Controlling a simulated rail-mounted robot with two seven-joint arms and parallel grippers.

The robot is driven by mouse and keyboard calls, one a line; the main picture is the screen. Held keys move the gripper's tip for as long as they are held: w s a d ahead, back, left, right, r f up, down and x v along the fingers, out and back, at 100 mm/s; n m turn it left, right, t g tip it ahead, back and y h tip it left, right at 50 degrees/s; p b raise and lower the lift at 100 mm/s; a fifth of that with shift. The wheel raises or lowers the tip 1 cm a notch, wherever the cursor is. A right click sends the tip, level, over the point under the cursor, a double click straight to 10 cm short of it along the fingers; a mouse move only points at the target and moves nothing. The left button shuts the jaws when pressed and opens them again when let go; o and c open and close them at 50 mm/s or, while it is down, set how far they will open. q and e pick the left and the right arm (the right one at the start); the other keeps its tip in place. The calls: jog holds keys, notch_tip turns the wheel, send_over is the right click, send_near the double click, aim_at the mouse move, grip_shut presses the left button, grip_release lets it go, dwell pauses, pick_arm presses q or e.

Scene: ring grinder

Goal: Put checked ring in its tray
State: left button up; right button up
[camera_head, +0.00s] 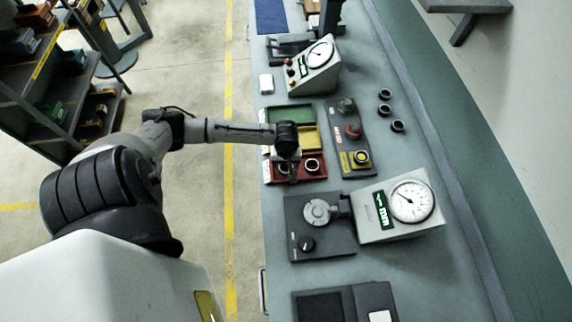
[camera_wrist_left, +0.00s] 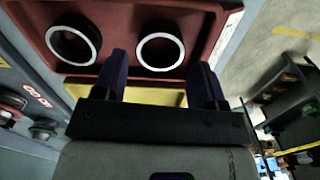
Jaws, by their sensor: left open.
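The red tray (camera_head: 318,178) on the bench holds two dark rings with bright rims. One ring (camera_head: 312,165) lies in its right part; the other (camera_head: 283,168) is partly hidden by my left gripper (camera_head: 288,174), which is low over the tray's left part. In the left wrist view my left gripper (camera_wrist_left: 162,70) is open with nothing between its fingers' pads that I can see gripped. One ring (camera_wrist_left: 160,51) shows in line with the gap between the fingertips, and another ring (camera_wrist_left: 74,44) lies to the left. My right gripper is out of view.
A yellow tray (camera_head: 306,142) and a green tray (camera_head: 290,114) lie behind the red one. Three loose rings (camera_head: 384,110) lie on the bench at right. A panel with colored posts (camera_head: 352,132) stands beside the trays. A dial gauge (camera_head: 411,202) stands in front.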

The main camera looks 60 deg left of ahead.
pick_arm(q)
notch_tip(320, 180, up, 9)
jog(key=s+d+f+m, duration=0.1)
jog(key=s+d+m, duration=0.1)
jog(key=d, duration=0.3)
jog(key=s+d+f+m+t+h, duration=0.1)
jog(key=s+d+m, duration=0.1)
jog(key=d+m, duration=0.2)
jog(key=s+d+f+m, duration=0.1)
jog(key=s+d+m, duration=0.1)
jog(key=d, duration=0.4)
jog(key=shift+s+f+m+t+p, duration=0.2)
jog(key=shift+s+m+t+p, duration=0.2)
jog(key=shift+s, duration=0.2)
jog(key=s+d+r+m+t, duration=0.1)
jog(key=s+d+r+m, duration=0.3)
jog(key=s+d+m, duration=0.1)
jog(key=shift+s+m+t+y, duration=0.4)
jog(key=shift+s+m, duration=0.1)
jog(key=shift+s, duration=0.5)
jog(key=shift+r, duration=0.1)
notch_tip(320, 180, up, 13)
jog(key=p, duration=1.3)
